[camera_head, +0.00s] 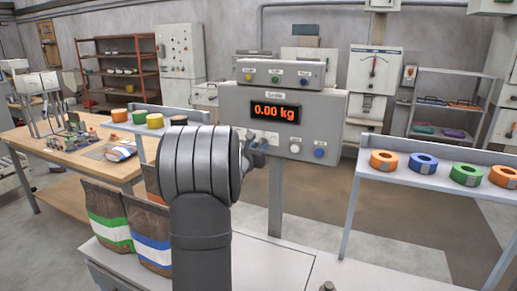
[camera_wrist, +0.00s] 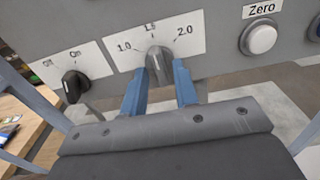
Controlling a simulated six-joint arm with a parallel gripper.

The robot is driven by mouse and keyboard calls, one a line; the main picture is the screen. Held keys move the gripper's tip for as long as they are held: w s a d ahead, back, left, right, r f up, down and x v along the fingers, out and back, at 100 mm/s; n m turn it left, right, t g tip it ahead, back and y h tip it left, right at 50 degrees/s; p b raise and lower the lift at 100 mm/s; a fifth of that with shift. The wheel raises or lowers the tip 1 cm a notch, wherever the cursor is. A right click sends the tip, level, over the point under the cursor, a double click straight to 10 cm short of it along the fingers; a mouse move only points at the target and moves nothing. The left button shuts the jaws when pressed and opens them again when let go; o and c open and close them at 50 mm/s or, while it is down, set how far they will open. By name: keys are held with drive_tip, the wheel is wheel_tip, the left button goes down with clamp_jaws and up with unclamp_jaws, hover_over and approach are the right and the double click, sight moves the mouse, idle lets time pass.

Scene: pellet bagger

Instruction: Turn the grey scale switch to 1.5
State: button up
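The grey scale switch (camera_wrist: 158,66) is on a white label plate with the marks 1.0, 1.5 and 2.0. In the head view my arm hides the scale switch and most of the gripper.
A black off/on switch (camera_wrist: 75,86) sits left of the scale switch, and a white Zero button (camera_wrist: 259,38) sits to the right. The grey control box (camera_head: 225,100) has a display (camera_head: 274,111) reading 0.00 kg. Filled bags (camera_head: 108,218) stand left of my arm.

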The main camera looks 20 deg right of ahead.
drive_tip(key=shift+o, duration=0.3)
drive_tip(key=v, duration=1.7)
drive_tip(key=shift+a+r, duration=0.1)
drive_tip(key=x, duration=1.7)
